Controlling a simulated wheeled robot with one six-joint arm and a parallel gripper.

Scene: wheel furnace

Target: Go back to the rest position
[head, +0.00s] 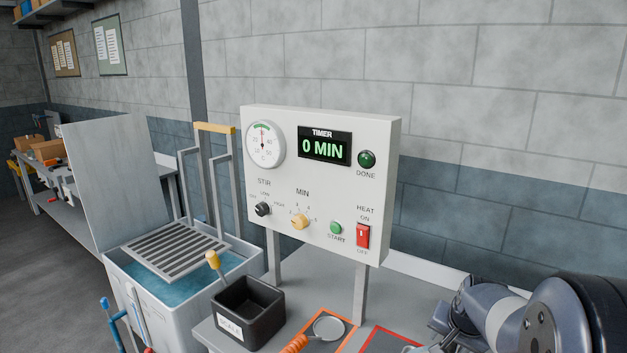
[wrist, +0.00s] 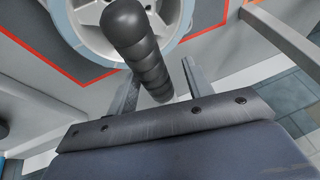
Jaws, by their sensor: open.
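My gripper (wrist: 160,75) shows in the wrist view with its two fingers apart. A black ridged handle (wrist: 128,35) stands between and beyond the fingers; I cannot tell whether either finger touches it. Behind the handle is a pale spoked wheel (wrist: 90,20) with a light blue rim, over a grey area outlined in red. In the head view my arm is at the lower right, beside the control panel (head: 310,180); the gripper's fingers are not clear there.
The panel's timer (head: 324,147) reads 0 MIN. A water tank (head: 185,315) with a grate (head: 172,250) stands left.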

